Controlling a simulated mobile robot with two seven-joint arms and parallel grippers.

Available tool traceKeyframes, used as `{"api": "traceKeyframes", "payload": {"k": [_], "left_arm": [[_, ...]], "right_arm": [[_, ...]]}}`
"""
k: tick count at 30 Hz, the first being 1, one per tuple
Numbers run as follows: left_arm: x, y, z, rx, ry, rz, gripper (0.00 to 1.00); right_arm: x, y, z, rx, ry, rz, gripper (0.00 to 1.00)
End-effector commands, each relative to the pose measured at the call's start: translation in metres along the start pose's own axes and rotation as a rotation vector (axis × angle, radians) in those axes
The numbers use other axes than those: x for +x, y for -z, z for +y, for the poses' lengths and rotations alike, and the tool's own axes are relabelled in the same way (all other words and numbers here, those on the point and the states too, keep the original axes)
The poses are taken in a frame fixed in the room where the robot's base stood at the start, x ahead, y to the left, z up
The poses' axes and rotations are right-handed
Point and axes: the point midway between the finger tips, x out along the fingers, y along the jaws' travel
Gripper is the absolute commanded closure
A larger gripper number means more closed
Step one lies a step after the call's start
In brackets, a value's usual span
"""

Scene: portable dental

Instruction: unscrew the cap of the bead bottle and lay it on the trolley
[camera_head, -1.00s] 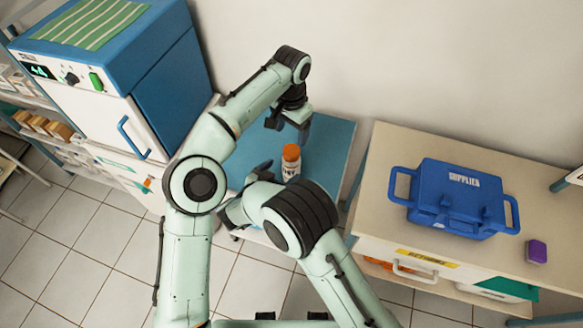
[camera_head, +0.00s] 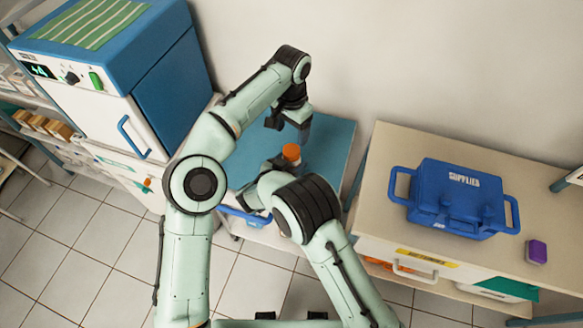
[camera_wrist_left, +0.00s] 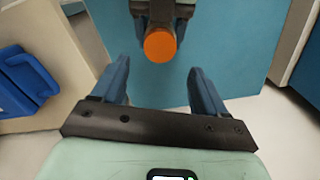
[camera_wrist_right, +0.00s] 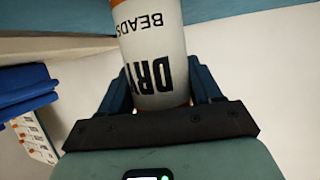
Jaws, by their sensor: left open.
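The bead bottle (camera_wrist_right: 157,62) is white with an orange cap (camera_head: 291,152) and "DRY BEADS" lettering. It stands over the blue trolley top (camera_head: 334,140). My right gripper (camera_wrist_right: 160,80) has its fingers on both sides of the bottle; whether they press on it I cannot tell. In the head view my right arm hides most of the bottle. My left gripper (camera_wrist_left: 158,72) is open and empty. The cap (camera_wrist_left: 160,44) shows from above in the left wrist view, just beyond the left fingertips, apart from them.
A blue supplies case (camera_head: 455,198) and a purple block (camera_head: 537,251) sit on the beige cabinet (camera_head: 400,150) to the right. A blue-and-white appliance (camera_head: 110,80) stands at the left. The trolley top behind the bottle is clear, with a wall beyond.

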Motion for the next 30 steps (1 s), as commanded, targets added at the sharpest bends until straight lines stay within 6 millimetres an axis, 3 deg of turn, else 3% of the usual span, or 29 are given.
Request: {"api": "traceKeyframes", "payload": {"k": [1,2,3,15,30], "left_arm": [[0.0000,0.0000,0.0000,0.000,0.000,0.000,0.27],[0.0000,0.0000,0.0000,0.000,0.000,0.000,0.27],[0.0001,0.0000,0.0001,0.000,0.000,0.000,0.27],[0.0099,-0.0007,0.0081,0.022,-0.004,-0.036,0.27],[0.0051,0.0000,-0.0002,0.000,-0.002,-0.001,0.27]], "right_arm": [[-0.0002,-0.0001,-0.0001,0.000,0.000,0.000,0.89],[-0.0002,-0.0001,-0.0001,0.000,0.000,0.000,0.99],[-0.0002,-0.0001,-0.0001,0.000,0.000,0.000,1.00],[-0.0004,-0.0002,-0.0002,0.000,0.001,-0.001,1.00],[-0.0005,-0.0002,-0.0003,0.000,0.001,-0.001,1.00]]}}
